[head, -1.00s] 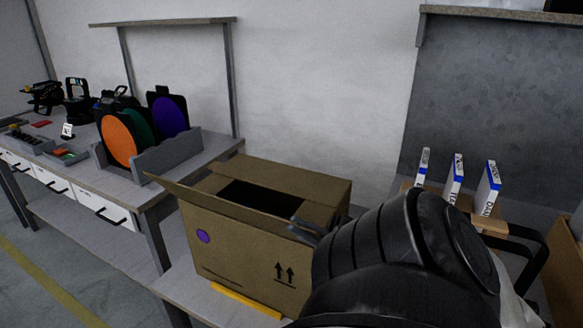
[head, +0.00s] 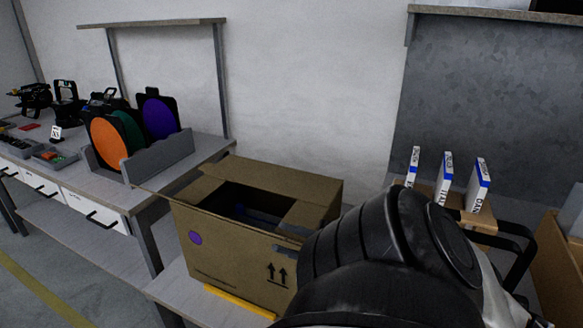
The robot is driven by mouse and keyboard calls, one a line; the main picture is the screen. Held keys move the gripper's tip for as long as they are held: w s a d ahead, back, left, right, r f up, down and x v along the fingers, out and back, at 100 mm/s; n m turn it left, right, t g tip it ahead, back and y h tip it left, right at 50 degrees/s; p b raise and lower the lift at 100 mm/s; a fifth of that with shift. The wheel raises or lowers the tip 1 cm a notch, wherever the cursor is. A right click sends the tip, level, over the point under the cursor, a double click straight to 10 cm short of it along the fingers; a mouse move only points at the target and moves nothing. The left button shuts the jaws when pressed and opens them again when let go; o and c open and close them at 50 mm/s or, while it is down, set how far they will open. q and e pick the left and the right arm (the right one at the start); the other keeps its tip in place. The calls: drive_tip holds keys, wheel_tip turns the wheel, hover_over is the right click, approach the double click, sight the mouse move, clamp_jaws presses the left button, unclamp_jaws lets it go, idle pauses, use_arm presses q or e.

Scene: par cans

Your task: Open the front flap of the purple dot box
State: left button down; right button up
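The brown cardboard box with the purple dot (head: 195,238) stands on a low grey bench in the middle of the head view. Its top is open, with a back flap (head: 270,173) and a right flap (head: 304,214) showing. The front flap is seen nearly edge-on along the front rim, so its exact angle is hard to tell. My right gripper (head: 288,248) is at the front upper right of the box, mostly hidden behind my dark wrist; I cannot tell its opening or whether it touches the cardboard. A bluish bar shows inside the dark box. My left gripper is out of view.
A yellow strip (head: 240,301) lies under the box's front edge. On the left, a workbench holds a grey rack (head: 160,157) with orange, green and purple discs. On the right, white-and-blue cartons (head: 477,186) stand on a wooden shelf. A wall is behind.

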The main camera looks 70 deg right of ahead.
wheel_tip(320, 180, up, 3)
drive_tip(key=shift+f, duration=0.15)
drive_tip(key=s+a+r, duration=0.2)
drive_tip(key=a+r, duration=0.3)
drive_tip(key=a, duration=0.1)
drive_tip(key=s+a+r+p, duration=0.1)
drive_tip(key=s+a+r, duration=0.2)
drive_tip(key=a+r, duration=0.2)
drive_tip(key=shift+s+a+r, duration=0.15)
drive_tip(key=shift+s+a, duration=0.1)
drive_tip(key=shift+a, duration=0.75)
